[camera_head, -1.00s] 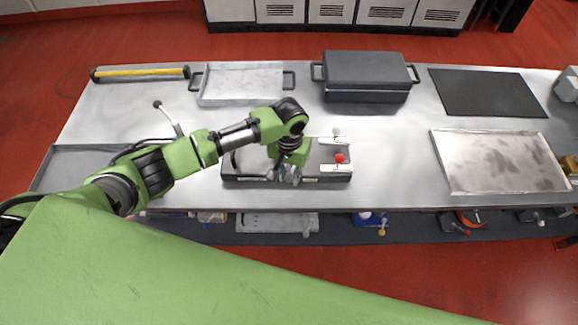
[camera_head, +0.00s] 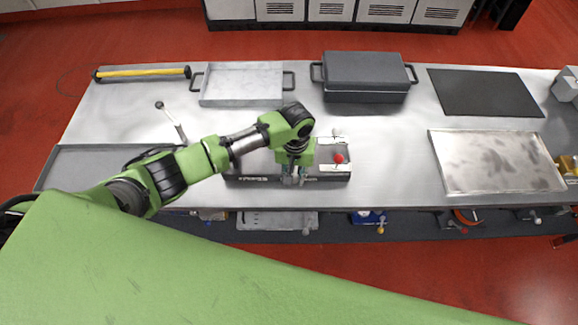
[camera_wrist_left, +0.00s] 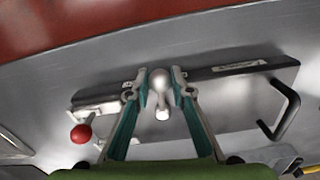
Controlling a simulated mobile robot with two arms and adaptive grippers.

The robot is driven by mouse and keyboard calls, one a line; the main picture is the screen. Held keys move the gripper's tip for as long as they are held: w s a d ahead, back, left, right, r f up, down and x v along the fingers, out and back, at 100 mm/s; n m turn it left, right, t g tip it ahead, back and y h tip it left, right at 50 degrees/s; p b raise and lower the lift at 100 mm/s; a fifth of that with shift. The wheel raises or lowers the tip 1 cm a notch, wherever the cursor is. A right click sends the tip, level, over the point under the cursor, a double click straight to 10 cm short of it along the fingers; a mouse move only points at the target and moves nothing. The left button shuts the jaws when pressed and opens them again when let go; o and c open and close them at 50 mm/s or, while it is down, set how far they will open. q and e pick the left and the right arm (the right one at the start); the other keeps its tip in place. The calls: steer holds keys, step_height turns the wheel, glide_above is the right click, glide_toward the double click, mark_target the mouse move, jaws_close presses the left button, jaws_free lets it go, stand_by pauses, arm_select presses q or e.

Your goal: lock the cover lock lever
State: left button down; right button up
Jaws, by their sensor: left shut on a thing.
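The dark box-shaped device (camera_head: 252,180) with a pale front label lies on the bench, partly hidden by my left arm. A red ball knob (camera_head: 338,158) stands on a white plate at its right end; it also shows at the left in the left wrist view (camera_wrist_left: 81,134). My left gripper (camera_head: 293,180) points down at the device's front edge. In the left wrist view its fingers (camera_wrist_left: 160,94) are closed around a small grey rounded lever knob (camera_wrist_left: 159,77), which looks like the cover lock lever. My right gripper is out of view.
A pale-tipped lever (camera_head: 336,132) stands behind the red knob. A dark bent handle (camera_wrist_left: 285,108) rises from the device. Behind stand a shallow tray (camera_head: 240,99) and a dark lidded case (camera_head: 364,97). A wide metal tray (camera_head: 440,170) lies right; bare bench separates it from the device.

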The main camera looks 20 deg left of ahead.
arm_select(q)
steer(key=shift+d, duration=0.1)
steer(key=shift+d+r+n+p, duration=0.1)
steer(key=shift+d+n+p, duration=0.35)
steer(key=shift+n+p, duration=0.2)
steer(key=shift+w+d+n, duration=0.2)
steer(key=shift+d+n, duration=0.1)
steer(key=shift+n, duration=0.35)
steer(key=shift+w+d+n+p, duration=0.15)
steer(key=shift+d+n+p, duration=0.35)
steer(key=shift+n, duration=0.2)
steer(key=shift+w+d+n, duration=0.2)
steer(key=shift+d+n, duration=0.05)
steer(key=shift+n, duration=0.25)
